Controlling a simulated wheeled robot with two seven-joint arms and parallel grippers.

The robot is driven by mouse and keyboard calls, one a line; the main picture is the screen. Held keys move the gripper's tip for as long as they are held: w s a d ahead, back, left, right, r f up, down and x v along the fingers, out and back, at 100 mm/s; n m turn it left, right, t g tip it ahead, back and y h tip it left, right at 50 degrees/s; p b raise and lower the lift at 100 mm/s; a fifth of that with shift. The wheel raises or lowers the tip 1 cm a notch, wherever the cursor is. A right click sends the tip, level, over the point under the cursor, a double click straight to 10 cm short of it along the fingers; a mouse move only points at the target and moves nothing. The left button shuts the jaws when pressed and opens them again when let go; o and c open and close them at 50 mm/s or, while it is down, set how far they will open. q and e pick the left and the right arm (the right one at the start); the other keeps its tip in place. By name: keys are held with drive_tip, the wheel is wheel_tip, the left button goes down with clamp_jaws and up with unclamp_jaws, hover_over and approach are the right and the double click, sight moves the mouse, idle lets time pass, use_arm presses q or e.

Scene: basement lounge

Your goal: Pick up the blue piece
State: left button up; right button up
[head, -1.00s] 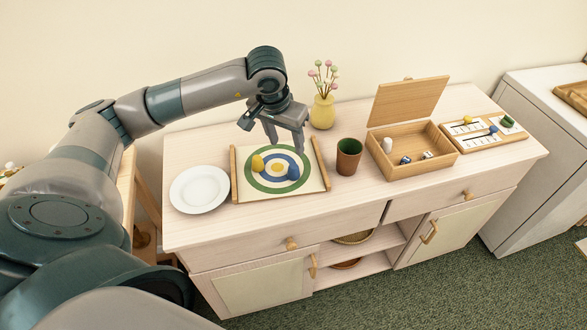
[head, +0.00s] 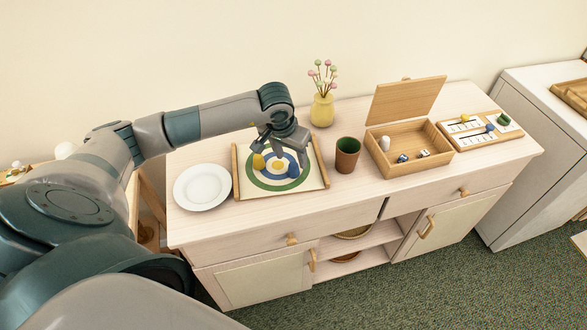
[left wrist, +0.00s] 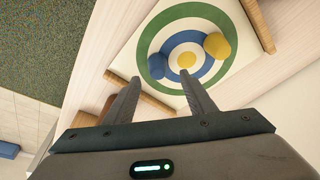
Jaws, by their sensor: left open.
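The blue piece (head: 293,172) sits on the blue ring of a round target board (head: 262,185) on the cabinet top, right of the target's centre. It also shows in the left wrist view (left wrist: 157,66), between and just beyond the two fingertips. My left gripper (head: 290,160) is open, pointing down right at the blue piece and partly covering it. In the left wrist view, my gripper's fingers (left wrist: 160,80) are spread and hold nothing. Whether they touch the piece, I cannot tell. My right gripper is out of view.
A yellow piece (head: 259,161) stands on the same board. A white plate (head: 201,187) lies to the left. A green-lined brown cup (head: 347,155), a yellow vase (head: 322,110), an open wooden box (head: 420,165) and a game tray (head: 470,143) stand to the right and behind.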

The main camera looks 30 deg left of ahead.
sight(293, 164)
use_arm(q)
drive_tip(key=shift+d+f+p, duration=0.15)
drive_tip(key=shift+f+p, duration=0.4)
drive_tip(key=shift+p, duration=0.05)
drive_tip(key=p+x, duration=0.1)
drive_tip(key=x, duration=0.2)
drive_tip(key=shift+d+p, duration=0.1)
drive_tip(key=shift+p, duration=0.2)
drive_tip(key=shift+w+f, duration=0.1)
drive_tip(key=shift+f, duration=0.35)
drive_tip(key=c, duration=1.1)
